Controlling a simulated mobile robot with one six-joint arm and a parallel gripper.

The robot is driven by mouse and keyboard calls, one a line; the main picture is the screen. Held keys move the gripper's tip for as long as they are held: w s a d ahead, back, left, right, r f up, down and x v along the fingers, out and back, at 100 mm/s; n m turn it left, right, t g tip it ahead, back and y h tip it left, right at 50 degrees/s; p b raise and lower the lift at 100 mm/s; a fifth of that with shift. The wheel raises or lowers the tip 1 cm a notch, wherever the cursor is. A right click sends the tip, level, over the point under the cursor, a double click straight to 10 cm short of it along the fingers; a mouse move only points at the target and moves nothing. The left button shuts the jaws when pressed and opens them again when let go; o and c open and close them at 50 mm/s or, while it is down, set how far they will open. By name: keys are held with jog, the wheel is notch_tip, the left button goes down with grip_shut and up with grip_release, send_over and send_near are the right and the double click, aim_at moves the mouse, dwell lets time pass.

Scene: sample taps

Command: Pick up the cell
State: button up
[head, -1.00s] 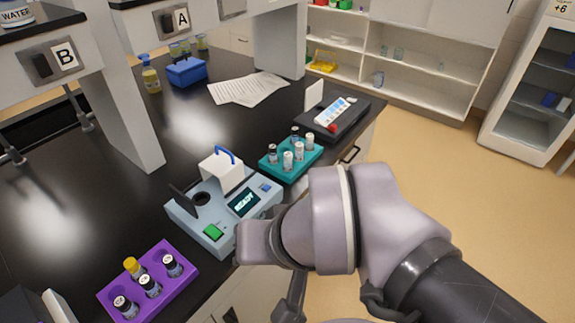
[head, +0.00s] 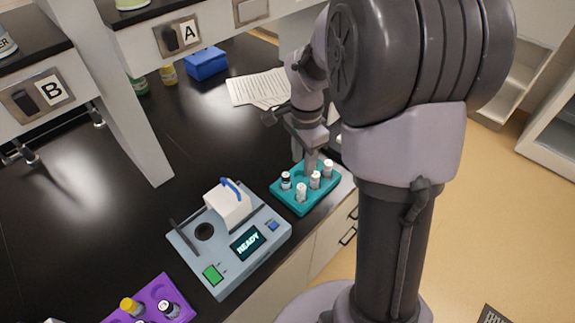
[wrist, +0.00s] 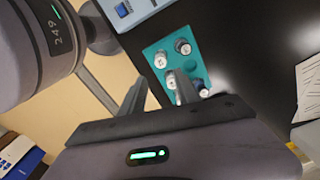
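The teal rack (head: 298,208) stands on the black bench and holds several small capped vials. A dark-capped vial (head: 286,181) is at its left, with white-capped vials (head: 301,192) along its front side. I cannot tell which one is the cell. My gripper (head: 311,164) is over the back of the rack and hides part of it. In the wrist view my gripper (wrist: 160,85) is open, its fingers apart and pointing at the rack (wrist: 153,50). Vials (wrist: 183,46) show beyond the fingertips; one is partly hidden behind the right finger. I see nothing held.
The pale blue device (head: 205,262) with a READY screen and raised lid sits left of the rack. A purple rack (head: 178,306) with vials is at the bottom left. Papers (head: 256,89) and a blue box (head: 206,63) lie farther back. Shelf posts rise at left.

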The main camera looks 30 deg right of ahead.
aim_at(301, 187)
notch_tip(301, 187, down, 9)
jog(key=shift+s+a+r+b, duration=0.1)
jog(key=shift+s+a+b, duration=0.05)
jog(key=shift+b, duration=1.05)
jog(key=f, duration=0.1)
jog(key=f+b, duration=0.1)
jog(key=f, duration=0.1)
jog(key=f+b, duration=0.1)
jog(key=f, duration=0.1)
jog(key=shift+w, duration=0.25)
jog(key=shift+s+r, duration=0.1)
jog(key=shift+r, duration=0.05)
jog(key=shift+c, duration=0.7)
grip_shut()
